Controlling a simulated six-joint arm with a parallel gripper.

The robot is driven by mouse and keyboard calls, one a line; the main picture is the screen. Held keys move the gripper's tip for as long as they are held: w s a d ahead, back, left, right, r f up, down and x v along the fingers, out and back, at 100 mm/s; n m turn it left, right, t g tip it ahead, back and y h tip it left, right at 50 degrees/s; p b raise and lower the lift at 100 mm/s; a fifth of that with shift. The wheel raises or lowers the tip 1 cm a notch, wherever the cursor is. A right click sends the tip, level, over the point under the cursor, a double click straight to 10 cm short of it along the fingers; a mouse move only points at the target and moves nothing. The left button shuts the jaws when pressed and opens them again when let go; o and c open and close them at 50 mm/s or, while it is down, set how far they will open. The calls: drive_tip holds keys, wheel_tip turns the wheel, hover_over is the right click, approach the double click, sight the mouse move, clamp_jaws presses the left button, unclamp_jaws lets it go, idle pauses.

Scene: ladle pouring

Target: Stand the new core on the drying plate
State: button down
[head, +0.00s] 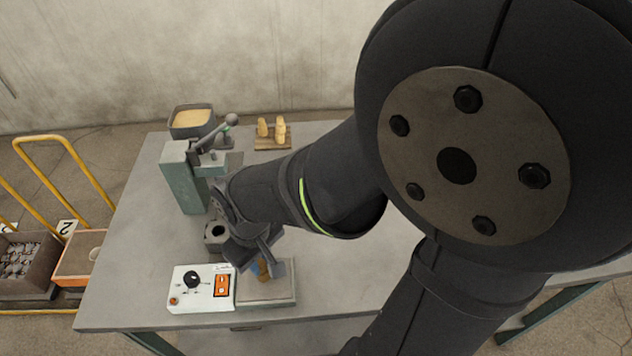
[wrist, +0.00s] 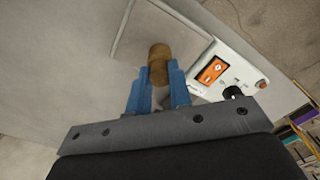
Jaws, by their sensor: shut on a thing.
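My gripper (head: 264,270) is over the front left of the table, and its blue fingers also show in the wrist view (wrist: 158,90). It is shut on a brown, rounded core (wrist: 158,58); a little of the core also shows between the fingers in the head view (head: 264,268). The core is over a flat grey plate (head: 267,297) beside the control box; the plate also shows in the wrist view (wrist: 135,35). I cannot tell whether the core touches the plate. The gripper hides part of the plate's back.
A white control box (head: 190,301) with a black knob and orange switch stands close left of the plate. A green press-like machine (head: 181,180) and a sand-filled bin (head: 191,117) stand behind. A wooden board (head: 266,145) at the back holds pale cores.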

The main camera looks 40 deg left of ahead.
sight(261, 262)
drive_tip(key=shift+f, duration=0.6)
drive_tip(key=shift+f, duration=0.15)
drive_tip(key=c, duration=1.3)
unclamp_jaws()
wheel_tip(261, 262, up, 12)
drive_tip(key=shift+r, duration=0.2)
